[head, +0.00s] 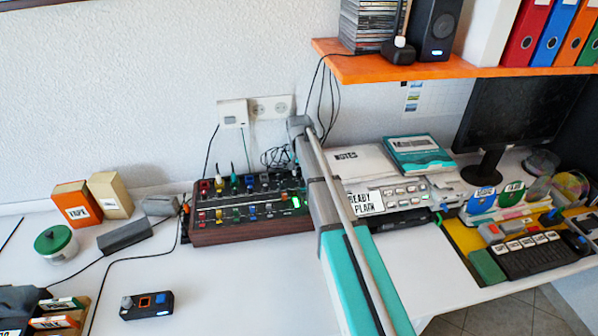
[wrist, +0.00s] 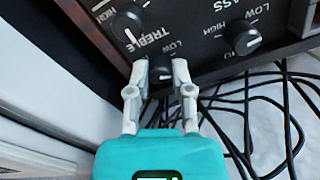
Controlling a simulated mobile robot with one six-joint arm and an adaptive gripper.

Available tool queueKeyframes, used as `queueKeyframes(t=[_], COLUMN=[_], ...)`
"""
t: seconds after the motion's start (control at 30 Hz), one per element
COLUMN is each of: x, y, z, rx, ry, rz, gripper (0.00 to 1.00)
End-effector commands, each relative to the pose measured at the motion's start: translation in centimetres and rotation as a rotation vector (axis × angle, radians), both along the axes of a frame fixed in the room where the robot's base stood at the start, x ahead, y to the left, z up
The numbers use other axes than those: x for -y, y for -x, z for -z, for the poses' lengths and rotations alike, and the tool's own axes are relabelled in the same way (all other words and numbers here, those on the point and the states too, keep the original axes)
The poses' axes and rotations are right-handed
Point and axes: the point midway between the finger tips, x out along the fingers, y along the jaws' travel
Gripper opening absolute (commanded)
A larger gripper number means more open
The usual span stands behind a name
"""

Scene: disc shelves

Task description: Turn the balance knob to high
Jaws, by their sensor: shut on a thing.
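In the wrist view, a black panel (wrist: 205,30) carries round black knobs with white pointer lines and the words TREBLE, BASS, LOW and HIGH. My gripper (wrist: 161,72) is at the panel's lower edge, its two grey fingers closed around a small dark knob (wrist: 161,76). The fingers hide most of this knob, and its pointer cannot be read. No balance label is legible. One free knob (wrist: 130,25) is just above left of the fingers, by TREBLE; another (wrist: 245,41) is to the right. In the head view my arm hides the gripper and the gripped knob.
Loose black cables (wrist: 275,110) lie right of my gripper. In the head view, a wood-sided mixer (head: 228,232) is left of my arm and a silver device (head: 410,198) is right of it. An orange shelf (head: 400,68) hangs above.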

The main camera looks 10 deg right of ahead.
Motion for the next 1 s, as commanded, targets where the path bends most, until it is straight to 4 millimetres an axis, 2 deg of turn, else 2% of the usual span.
queueKeyframes(t=[0.4,0.9,0.93,1.0], x=[0.01,0.02,0.03,0.04], y=[0.04,0.04,0.05,0.04], z=[0.01,0.01,0.01,0.01], rx=[-0.001,-0.001,-0.001,-0.001], ry=[0.0,0.0,0.0,0.0], rz=[0.218,0.24,0.24,0.24], gripper=[0.0,0.0,0.35,0.48])
